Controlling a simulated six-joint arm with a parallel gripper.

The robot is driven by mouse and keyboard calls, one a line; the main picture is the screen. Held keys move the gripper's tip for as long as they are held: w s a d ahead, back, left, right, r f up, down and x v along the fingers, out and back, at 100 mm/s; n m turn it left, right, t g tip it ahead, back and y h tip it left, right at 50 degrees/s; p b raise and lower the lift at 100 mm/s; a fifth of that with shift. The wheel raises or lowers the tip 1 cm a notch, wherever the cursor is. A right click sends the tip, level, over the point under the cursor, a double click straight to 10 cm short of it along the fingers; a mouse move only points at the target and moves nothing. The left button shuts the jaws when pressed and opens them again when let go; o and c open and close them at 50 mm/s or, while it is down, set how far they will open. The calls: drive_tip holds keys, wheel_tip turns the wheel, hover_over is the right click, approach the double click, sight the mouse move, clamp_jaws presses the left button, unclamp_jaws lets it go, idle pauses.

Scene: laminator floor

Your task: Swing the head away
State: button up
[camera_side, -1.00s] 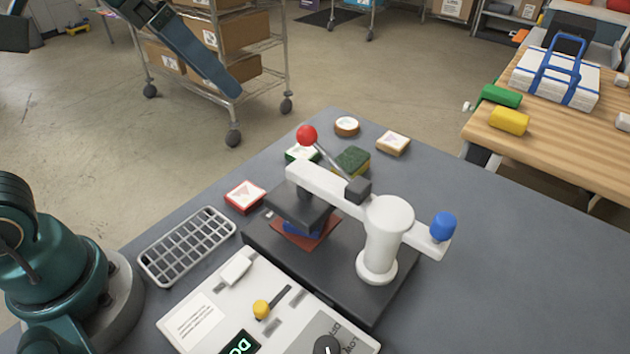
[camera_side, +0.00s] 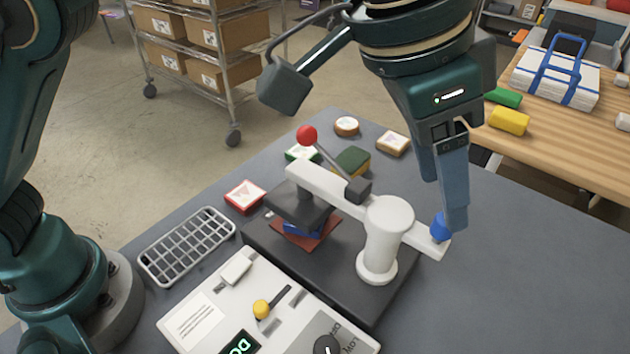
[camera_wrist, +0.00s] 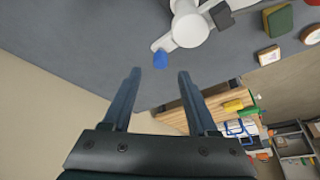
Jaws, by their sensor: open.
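The press head is a white swing arm (camera_side: 325,187) on a white post (camera_side: 382,240). A dark pressing plate (camera_side: 300,206) hangs under its left end, over a small blue and red stack (camera_side: 306,232). A red ball lever (camera_side: 307,135) rises from the arm. A blue knob (camera_side: 437,228) stands on its right end. My gripper (camera_side: 456,222) is open, pointing down at the knob; one finger partly hides it. In the wrist view the knob (camera_wrist: 160,59) shows between and just beyond the fingertips (camera_wrist: 159,73). I cannot tell whether they touch it.
A control panel with a yellow-knobbed slider (camera_side: 262,309) lies in front of the press. A grey wire rack (camera_side: 187,246) is at left. Several small coloured pieces, including a red-edged one (camera_side: 245,196), lie behind the press. The grey table is clear on the right.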

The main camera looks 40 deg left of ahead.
sight(440, 220)
drive_tip(key=shift+x, duration=2.25)
clamp_jaws()
drive_tip(key=shift+r, duration=0.1)
